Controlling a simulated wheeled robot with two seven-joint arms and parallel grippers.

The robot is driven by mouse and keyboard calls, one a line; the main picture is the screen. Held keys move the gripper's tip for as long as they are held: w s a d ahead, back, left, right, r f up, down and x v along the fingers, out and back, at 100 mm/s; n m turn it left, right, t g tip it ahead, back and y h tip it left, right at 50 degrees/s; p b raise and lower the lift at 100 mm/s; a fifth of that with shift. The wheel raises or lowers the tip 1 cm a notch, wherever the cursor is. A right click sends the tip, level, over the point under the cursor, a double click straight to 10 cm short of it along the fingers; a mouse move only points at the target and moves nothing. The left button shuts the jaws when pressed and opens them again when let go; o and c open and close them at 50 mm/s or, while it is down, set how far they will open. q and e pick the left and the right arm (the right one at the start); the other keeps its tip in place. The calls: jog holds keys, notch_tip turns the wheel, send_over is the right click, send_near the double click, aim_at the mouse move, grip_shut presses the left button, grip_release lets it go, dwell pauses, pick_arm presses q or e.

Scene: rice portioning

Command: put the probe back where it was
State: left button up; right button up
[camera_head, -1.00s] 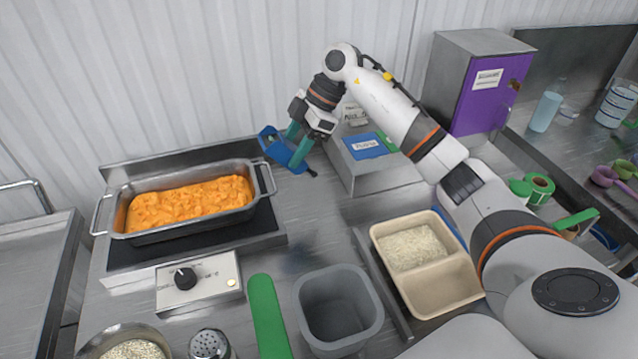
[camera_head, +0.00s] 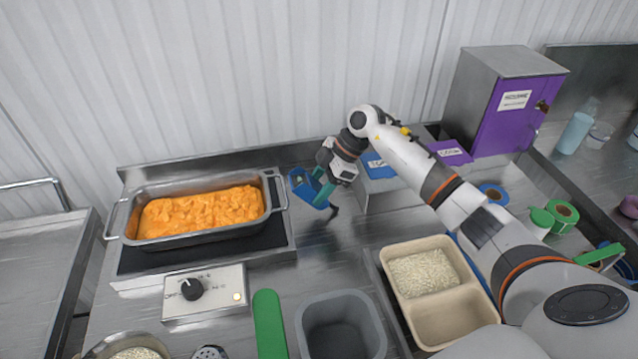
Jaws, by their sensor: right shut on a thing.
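The probe is a blue device (camera_head: 307,189) with a dark tip, held at the right of the orange food pan. My right gripper (camera_head: 322,188) has teal fingers and is shut on it, above the steel counter. My left gripper is not in view.
A steel pan (camera_head: 196,238) of orange food sits on a black hotplate with a knob panel (camera_head: 204,293). A grey bin (camera_head: 340,318) and a beige two-part tray (camera_head: 448,318) with rice stand in front. A purple cabinet (camera_head: 511,112) stands at the back right.

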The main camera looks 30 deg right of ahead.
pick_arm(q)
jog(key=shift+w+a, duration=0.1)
pick_arm(e)
jog(key=o, duration=1)
jog(key=shift+c, duration=0.2)
pick_arm(q)
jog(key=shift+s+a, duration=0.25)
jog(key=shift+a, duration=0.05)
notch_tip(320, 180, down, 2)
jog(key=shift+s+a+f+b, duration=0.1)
jog(key=shift+b, duration=1)
pick_arm(e)
jog(key=v, duration=1.2)
jog(key=shift+o, duration=0.5)
